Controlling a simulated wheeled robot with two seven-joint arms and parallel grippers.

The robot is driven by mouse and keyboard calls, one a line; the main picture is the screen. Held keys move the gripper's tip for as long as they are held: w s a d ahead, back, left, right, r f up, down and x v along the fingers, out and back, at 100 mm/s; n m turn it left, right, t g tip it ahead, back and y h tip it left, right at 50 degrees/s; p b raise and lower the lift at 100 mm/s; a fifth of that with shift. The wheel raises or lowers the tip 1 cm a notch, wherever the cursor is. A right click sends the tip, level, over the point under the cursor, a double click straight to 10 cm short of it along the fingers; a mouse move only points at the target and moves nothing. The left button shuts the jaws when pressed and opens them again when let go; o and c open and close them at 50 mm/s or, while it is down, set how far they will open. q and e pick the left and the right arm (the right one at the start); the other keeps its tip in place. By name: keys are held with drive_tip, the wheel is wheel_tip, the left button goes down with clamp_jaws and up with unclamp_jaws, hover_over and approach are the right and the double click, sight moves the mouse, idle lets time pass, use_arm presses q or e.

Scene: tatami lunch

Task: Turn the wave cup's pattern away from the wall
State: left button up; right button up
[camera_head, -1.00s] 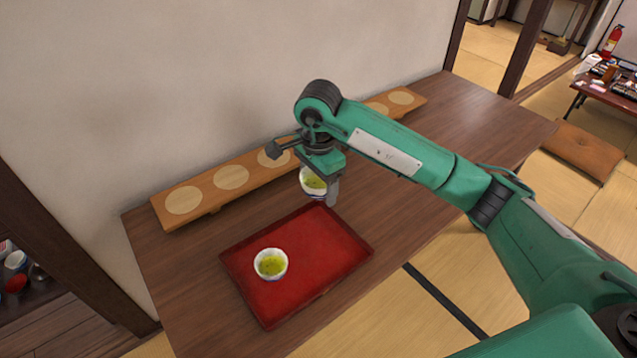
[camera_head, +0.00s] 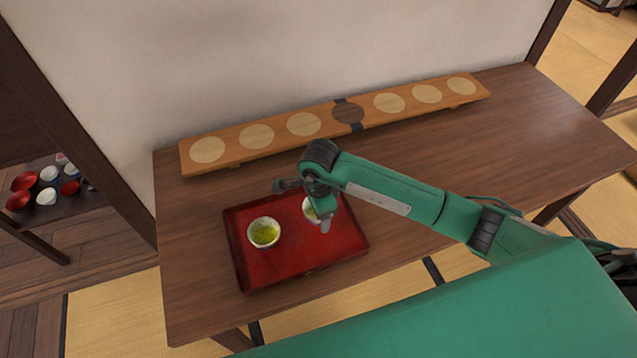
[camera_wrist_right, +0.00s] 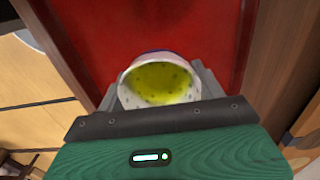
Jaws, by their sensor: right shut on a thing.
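Two white cups with green tea are in the head view. My right gripper (camera_head: 322,217) is shut on one cup (camera_head: 310,209), over the right part of the red tray (camera_head: 290,272). The arm partly covers this cup. In the right wrist view the held cup (camera_wrist_right: 158,82) sits between the fingers, upright or nearly so, with a bit of blue on its far outer side. I cannot tell whether it touches the tray. The other cup (camera_head: 264,232) stands on the tray's left part. Its outer pattern is too small to read, so I cannot tell which is the wave cup.
A long wooden board (camera_head: 280,131) with several pale round spots and one dark spot lies along the wall (camera_head: 250,60). The table's (camera_head: 540,120) right part is clear. Red and white bowls stand on a shelf (camera_head: 75,210) at the far left.

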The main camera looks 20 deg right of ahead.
drive_tip(key=shift+s+f, duration=0.15)
drive_tip(key=shift+f, duration=0.2)
drive_tip(key=shift+f+n, duration=0.15)
drive_tip(key=shift+n, duration=0.25)
drive_tip(key=shift+a+n, duration=0.15)
drive_tip(key=shift+n, duration=1.55)
drive_tip(key=shift+f+b, duration=0.25)
drive_tip(key=shift+b, duration=0.25)
drive_tip(key=shift+f+b, duration=0.45)
use_arm(q)
drive_tip(key=shift+w+a+f, duration=0.25)
drive_tip(key=shift+w+f, duration=0.05)
drive_tip(key=shift+w, duration=0.2)
drive_tip(key=shift+w+a+f, duration=0.2)
drive_tip(key=shift+w+f, duration=0.05)
drive_tip(key=shift+w, duration=0.2)
use_arm(e)
drive_tip(key=shift+f, duration=0.1)
